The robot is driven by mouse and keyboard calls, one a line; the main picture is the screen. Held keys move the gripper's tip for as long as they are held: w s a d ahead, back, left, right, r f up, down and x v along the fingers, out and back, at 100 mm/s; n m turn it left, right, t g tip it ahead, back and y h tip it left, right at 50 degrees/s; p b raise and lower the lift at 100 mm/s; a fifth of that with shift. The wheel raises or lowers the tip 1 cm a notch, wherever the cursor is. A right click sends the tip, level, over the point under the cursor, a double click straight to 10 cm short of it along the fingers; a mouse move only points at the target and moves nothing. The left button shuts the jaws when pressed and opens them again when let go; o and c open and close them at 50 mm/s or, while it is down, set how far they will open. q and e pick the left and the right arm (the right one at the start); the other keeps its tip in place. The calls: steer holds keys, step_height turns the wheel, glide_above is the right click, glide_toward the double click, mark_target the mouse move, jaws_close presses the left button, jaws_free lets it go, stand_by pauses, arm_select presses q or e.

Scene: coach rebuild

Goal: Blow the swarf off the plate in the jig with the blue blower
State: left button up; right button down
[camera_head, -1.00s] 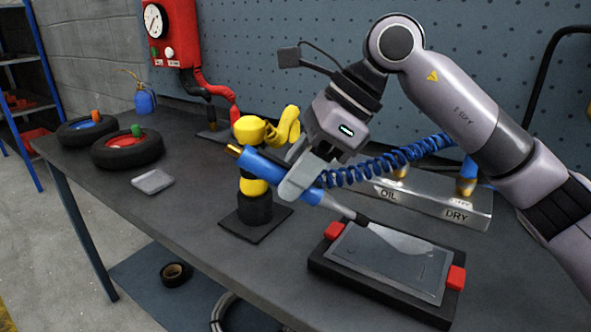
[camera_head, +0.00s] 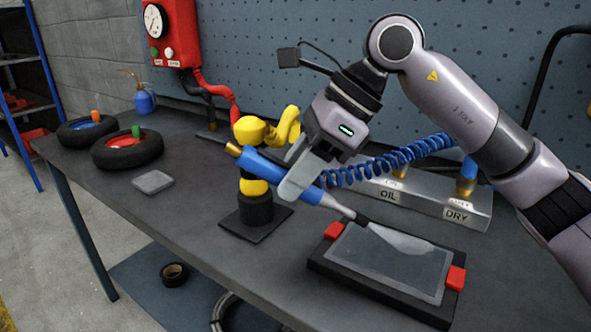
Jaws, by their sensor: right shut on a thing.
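My right gripper (camera_head: 312,172) is shut on the blue blower (camera_head: 270,174) and holds it above the bench. The blower's grey nozzle slants down to the right, its tip near the back left edge of the plate. The plate (camera_head: 385,270) lies flat in the black jig (camera_head: 375,297), between two red clamps. A pale wedge (camera_head: 402,244) spreads from the nozzle tip over the plate's back part; I cannot tell whether it is air or bare metal. Single swarf chips are too small to make out. My left gripper is out of view.
A black-and-yellow stand (camera_head: 254,205) is close behind the blower. A blue coiled hose (camera_head: 390,160) runs rightward above the metal OIL/DRY block (camera_head: 425,200). Two small tyres (camera_head: 128,150) and a grey pad (camera_head: 153,182) lie left. The bench front is clear.

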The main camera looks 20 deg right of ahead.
steer(key=shift+r+p, duration=2.3)
steer(key=shift+r, duration=0.75)
